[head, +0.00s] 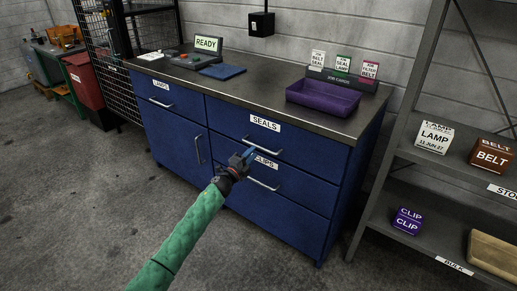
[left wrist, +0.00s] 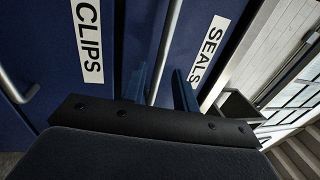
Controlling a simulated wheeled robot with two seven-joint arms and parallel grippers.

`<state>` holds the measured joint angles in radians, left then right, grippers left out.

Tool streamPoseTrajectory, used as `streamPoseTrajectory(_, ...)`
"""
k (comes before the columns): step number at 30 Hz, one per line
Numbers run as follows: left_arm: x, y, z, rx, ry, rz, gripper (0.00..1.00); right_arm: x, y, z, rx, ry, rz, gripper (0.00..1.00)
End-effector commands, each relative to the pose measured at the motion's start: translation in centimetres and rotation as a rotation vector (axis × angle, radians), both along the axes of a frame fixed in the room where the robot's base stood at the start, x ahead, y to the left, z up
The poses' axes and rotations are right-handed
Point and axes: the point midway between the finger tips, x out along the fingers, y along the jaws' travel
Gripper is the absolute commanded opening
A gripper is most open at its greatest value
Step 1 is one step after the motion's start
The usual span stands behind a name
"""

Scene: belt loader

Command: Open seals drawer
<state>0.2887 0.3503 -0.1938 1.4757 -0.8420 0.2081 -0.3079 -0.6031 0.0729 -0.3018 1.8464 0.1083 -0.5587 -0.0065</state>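The seals drawer (head: 270,138) is the upper right drawer of the blue cabinet and sits flush, closed. Its label also shows in the left wrist view (left wrist: 205,52). Its silver bar handle (head: 262,146) runs across the front below the label. My left gripper (head: 247,154) is at the left part of this handle. In the left wrist view the two blue fingers (left wrist: 162,88) are apart, with the seals handle (left wrist: 164,52) showing between them. I cannot tell whether they touch it. My right gripper is not in view.
The clips drawer (head: 285,190) is just below, its label partly hidden by my gripper. The lamps drawer (head: 165,99) is at left. A purple tray (head: 322,97) stands on the cabinet top. A grey shelf (head: 400,190) stands close at right. The floor in front is clear.

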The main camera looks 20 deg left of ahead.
Motion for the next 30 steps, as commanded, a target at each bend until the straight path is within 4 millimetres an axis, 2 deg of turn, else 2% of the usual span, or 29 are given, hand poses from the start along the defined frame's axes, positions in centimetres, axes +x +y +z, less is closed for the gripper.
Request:
streamPoseTrajectory(3, 1.7, -0.7, 0.5, -0.003, -0.001, 0.001, 0.29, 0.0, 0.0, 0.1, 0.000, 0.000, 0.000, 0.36)
streamPoseTrajectory(10, 4.0, -1.5, 0.9, -0.002, 0.001, 0.001, 0.29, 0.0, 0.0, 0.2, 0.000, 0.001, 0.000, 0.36)
streamPoseTrajectory(15, 4.7, -1.8, 1.0, -0.002, 0.000, 0.001, 0.29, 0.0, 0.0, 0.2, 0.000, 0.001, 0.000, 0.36)
streamPoseTrajectory(23, 4.8, -1.8, 1.0, -0.002, 0.001, 0.001, 0.29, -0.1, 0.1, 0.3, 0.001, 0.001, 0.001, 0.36)
streamPoseTrajectory(28, 4.8, -1.8, 1.0, -0.002, 0.001, 0.001, 0.00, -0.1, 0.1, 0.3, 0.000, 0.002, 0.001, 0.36)
streamPoseTrajectory(30, 4.8, -1.8, 1.0, -0.002, 0.001, 0.001, 0.00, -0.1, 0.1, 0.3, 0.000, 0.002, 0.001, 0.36)
